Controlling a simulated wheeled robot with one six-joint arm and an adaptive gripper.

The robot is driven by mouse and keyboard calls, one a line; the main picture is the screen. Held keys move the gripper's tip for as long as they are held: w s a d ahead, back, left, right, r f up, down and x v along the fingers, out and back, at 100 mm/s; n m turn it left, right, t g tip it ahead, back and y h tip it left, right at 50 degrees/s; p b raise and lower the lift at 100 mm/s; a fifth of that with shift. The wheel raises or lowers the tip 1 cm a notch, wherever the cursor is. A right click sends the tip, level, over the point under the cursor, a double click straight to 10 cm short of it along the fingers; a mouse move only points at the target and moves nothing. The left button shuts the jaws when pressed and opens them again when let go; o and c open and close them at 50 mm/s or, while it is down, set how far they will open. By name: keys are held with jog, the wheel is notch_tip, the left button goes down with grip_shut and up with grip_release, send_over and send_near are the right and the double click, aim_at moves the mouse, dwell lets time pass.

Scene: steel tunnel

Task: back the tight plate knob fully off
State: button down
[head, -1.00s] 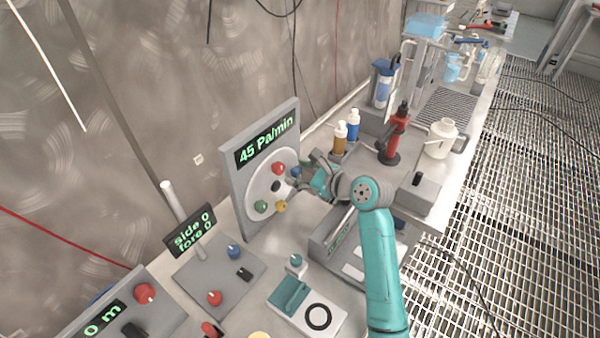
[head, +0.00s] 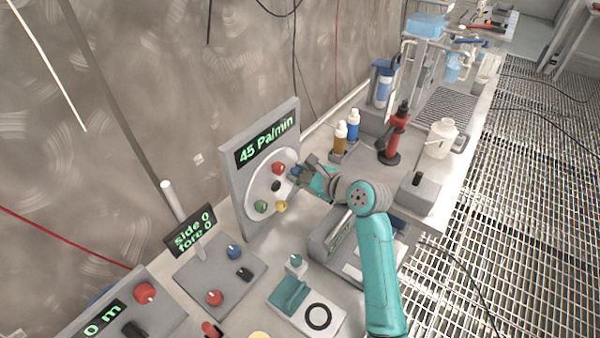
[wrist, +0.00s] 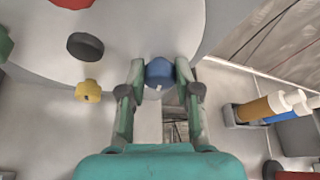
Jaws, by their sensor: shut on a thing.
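A round white plate (head: 254,194) is on an upright grey panel (head: 233,182) whose display reads "45 Pa/min". It carries a red knob (head: 278,168), a green knob (head: 261,206), a yellow knob (head: 281,206), a blue knob (wrist: 159,72) and a black centre piece (head: 276,186). The yellow knob (wrist: 88,91) and the black piece (wrist: 85,47) also show in the wrist view. My gripper (wrist: 160,82) is shut on the blue knob, one finger on each side. In the head view my gripper (head: 300,172) covers part of the blue knob. I cannot tell which knob is tight.
Brown and blue bottles (head: 340,138) stand in a holder right of the panel. A red tool (head: 394,135) and a white jug (head: 440,138) stand farther right. A control box with knobs (head: 215,280) is at the front left.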

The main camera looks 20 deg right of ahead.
jog(key=n+t+h, duration=0.1)
jog(key=n, duration=0.1)
jog(key=n+t, duration=0.1)
jog(key=shift+s+a+f+n+h, duration=0.1)
jog(key=shift+f+n+h, duration=0.1)
jog(key=shift+n+h, duration=0.2)
jog(key=n+t, duration=0.2)
jog(key=n, duration=0.2)
jog(key=shift+f, duration=0.1)
jog(key=shift+n, duration=0.4)
jog(key=c, duration=0.8)
grip_release()
jog(key=f+v, duration=0.1)
jog(key=v, duration=1.1)
jog(key=shift+a+r, duration=0.2)
jog(key=shift+r, duration=0.2)
